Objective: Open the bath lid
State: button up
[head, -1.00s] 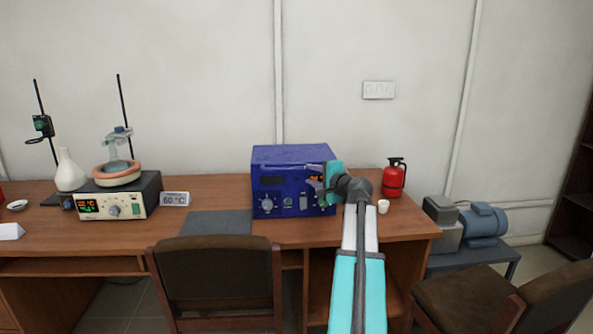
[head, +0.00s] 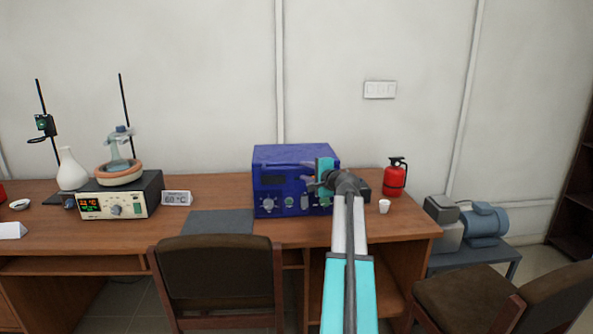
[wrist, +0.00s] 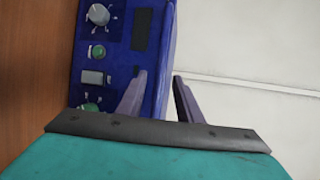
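A blue box-shaped device (head: 285,160) with knobs, buttons and a dark display stands on the desk, and it also shows in the wrist view (wrist: 118,62). I see no clearly separate lid on it. A round vessel with an orange rim (head: 119,178) sits on the heater unit at the left, with a clear flask (head: 118,152) over it. My gripper (head: 314,186) is in front of the blue device's right side. In the wrist view its two fingers (wrist: 158,98) are apart, with nothing seen held between them. Whether they touch the device cannot be told.
A red extinguisher (head: 395,177) and a small white cup (head: 384,206) stand right of my arm. A "60 °C" sign (head: 177,198), a white flask (head: 70,170) and stands are on the left. A dark mat (head: 218,223) lies bare. Chairs (head: 217,275) stand in front.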

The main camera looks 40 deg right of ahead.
aim_at(299, 168)
jog(key=shift+x, duration=3.45)
grip_shut()
